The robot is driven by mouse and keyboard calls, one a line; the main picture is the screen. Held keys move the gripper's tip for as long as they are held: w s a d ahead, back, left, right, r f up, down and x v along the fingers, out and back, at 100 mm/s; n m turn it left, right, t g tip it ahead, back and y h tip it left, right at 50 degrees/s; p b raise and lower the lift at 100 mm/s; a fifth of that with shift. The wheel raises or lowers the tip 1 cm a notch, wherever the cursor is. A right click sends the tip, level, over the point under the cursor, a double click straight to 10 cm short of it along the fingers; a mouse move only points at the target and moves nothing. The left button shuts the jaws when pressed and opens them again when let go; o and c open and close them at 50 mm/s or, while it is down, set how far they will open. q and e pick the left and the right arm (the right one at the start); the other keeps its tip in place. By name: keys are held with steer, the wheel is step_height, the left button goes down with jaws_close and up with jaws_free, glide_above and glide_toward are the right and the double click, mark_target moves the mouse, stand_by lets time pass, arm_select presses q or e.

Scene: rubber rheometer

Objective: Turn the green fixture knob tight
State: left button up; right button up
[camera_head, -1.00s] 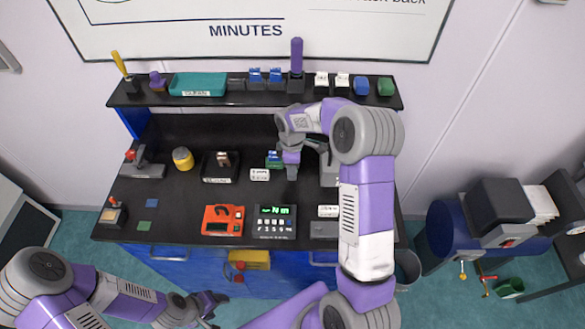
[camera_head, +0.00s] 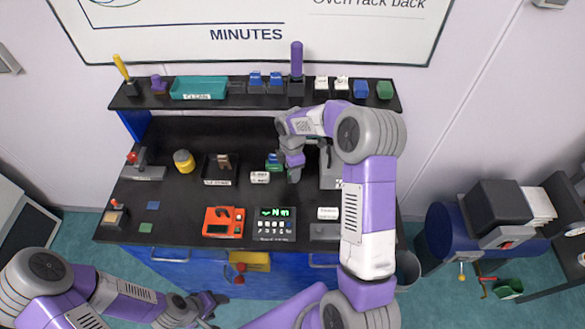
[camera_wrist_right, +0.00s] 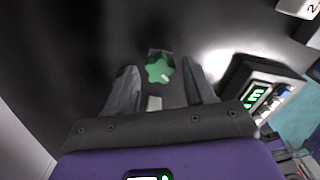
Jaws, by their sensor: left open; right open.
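The green star-shaped knob (camera_wrist_right: 159,69) shows in the right wrist view on a small grey base, just ahead of and between my right fingertips. My right gripper (camera_wrist_right: 160,75) is open, with one finger on each side of the knob and a visible gap to each. In the head view my right gripper (camera_head: 293,173) points down over the bench, beside a small blue and green item (camera_head: 273,161). The arm hides part of the bench there. My left gripper (camera_head: 212,306) is open and empty, in front of the bench at the bottom.
A black instrument with a lit green display (camera_head: 274,222) and a red meter (camera_head: 222,221) stand in front of the right gripper. A white label block (camera_head: 260,178) lies to its left. A grey machine (camera_head: 330,175) stands close on its right.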

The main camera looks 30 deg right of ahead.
steer(key=n+p, duration=0.1)
steer(key=n, duration=0.2)
steer(key=shift+r, duration=0.1)
steer(key=shift+n+p, duration=0.4)
steer(key=shift+n, duration=0.6)
steer(key=shift+n+p, duration=0.55)
steer(key=shift+n, duration=0.55)
steer(key=shift+n+p, duration=0.4)
steer(key=shift+n, duration=0.8)
steer(key=n+p, duration=0.1)
steer(key=n, duration=0.2)
steer(key=shift+p, duration=0.4)
steer(key=shift+n, duration=0.7)
